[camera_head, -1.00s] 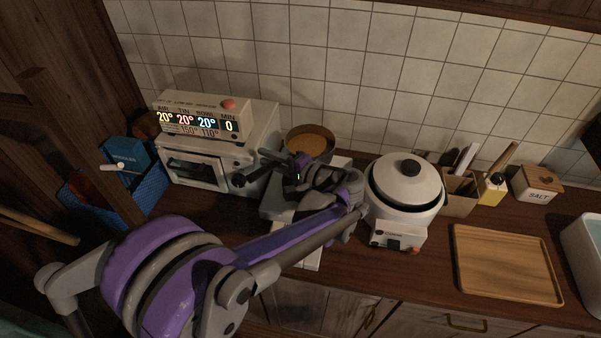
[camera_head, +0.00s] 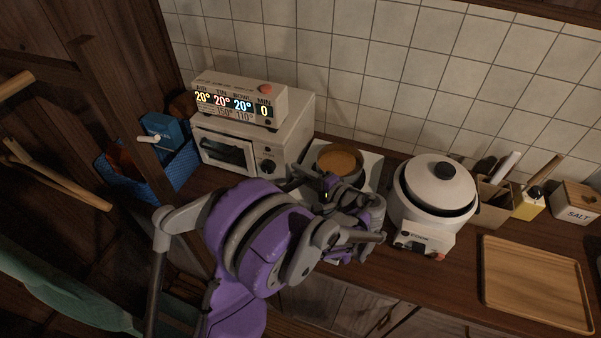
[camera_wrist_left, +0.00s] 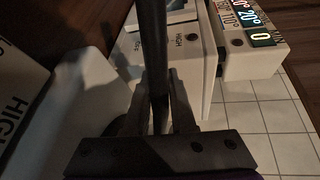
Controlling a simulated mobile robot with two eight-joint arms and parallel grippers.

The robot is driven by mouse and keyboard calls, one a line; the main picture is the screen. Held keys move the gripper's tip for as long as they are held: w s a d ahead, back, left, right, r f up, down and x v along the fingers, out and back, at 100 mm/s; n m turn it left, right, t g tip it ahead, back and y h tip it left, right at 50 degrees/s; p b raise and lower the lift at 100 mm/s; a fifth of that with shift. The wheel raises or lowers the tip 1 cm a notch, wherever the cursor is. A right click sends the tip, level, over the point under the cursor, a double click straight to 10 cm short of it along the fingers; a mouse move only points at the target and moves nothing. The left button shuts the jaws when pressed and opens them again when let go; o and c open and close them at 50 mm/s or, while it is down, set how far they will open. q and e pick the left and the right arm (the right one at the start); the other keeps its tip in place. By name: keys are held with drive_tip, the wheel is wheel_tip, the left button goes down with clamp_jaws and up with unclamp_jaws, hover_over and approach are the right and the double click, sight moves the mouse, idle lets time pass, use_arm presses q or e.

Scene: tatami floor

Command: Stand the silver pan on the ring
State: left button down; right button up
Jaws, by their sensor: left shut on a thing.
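The silver pan (camera_head: 318,157), with a flat brown inside, is over the white hot plate (camera_head: 371,168) between the oven and the cooker. My left gripper (camera_head: 325,192) is at its near side, shut on the pan's handle. In the left wrist view the dark handle (camera_wrist_left: 154,50) runs up between the fingers (camera_wrist_left: 157,105). The ring is hidden under the pan and my arm, so I cannot tell whether the pan touches it. My right gripper is out of view.
The toaster oven (camera_head: 255,140) with its lit display (camera_head: 233,103) stands close on the left. The white cooker (camera_head: 430,205) stands close on the right. A wooden tray (camera_head: 535,280) lies further right. A blue basket (camera_head: 160,172) is at far left. The tiled wall is behind.

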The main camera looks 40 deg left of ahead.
use_arm(q)
drive_tip(key=c, duration=0.8)
unclamp_jaws()
drive_tip(key=shift+o, duration=0.2)
drive_tip(key=shift+d+r, duration=0.1)
drive_tip(key=v, duration=1.1)
drive_tip(key=shift+d+b, duration=0.3)
drive_tip(key=shift+d, duration=0.05)
drive_tip(key=shift+s, duration=0.1)
